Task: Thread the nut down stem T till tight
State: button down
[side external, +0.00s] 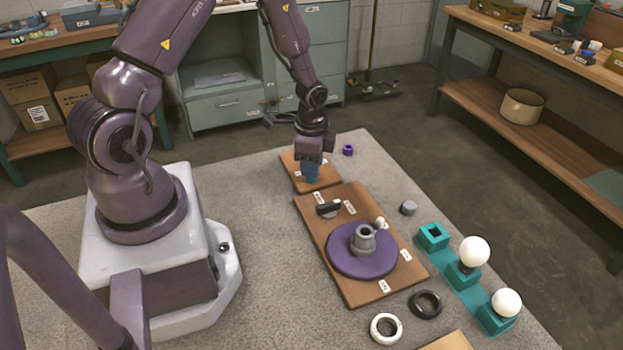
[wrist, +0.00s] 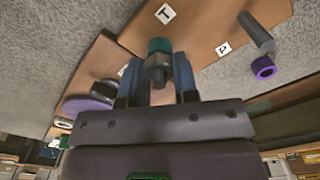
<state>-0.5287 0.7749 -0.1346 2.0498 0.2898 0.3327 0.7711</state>
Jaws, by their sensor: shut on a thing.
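Stem T is a grey upright post (wrist: 157,72) beside the T label on a small wooden board (side external: 324,184); its tip shows between my fingers in the wrist view. A teal nut (wrist: 159,46) sits around the stem, and a bit of teal (side external: 312,180) shows under my fingertips in the side view. My gripper (wrist: 159,58) points down over the board, its blue fingers shut on the nut from both sides. The gripper hides most of the stem in the side view. I cannot tell whether the nut touches the board.
A second grey post (wrist: 256,32) stands near the P label. In front is a larger board (side external: 347,286) with a purple disc (side external: 345,262). A teal holder (side external: 465,292) with white bulbs is at right.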

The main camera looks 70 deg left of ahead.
jog(key=m, duration=0.6)
jog(key=shift+s+f+m, duration=0.15)
jog(key=shift+f+m, duration=0.05)
jog(key=shift+m, duration=0.2)
jog(key=m, duration=0.6)
jog(key=shift+m, duration=0.4)
jog(key=shift+s, duration=0.1)
jog(key=m, duration=0.7)
jog(key=shift+f, duration=0.1)
jog(key=m, duration=0.4)
jog(key=shift+m, duration=1.4)
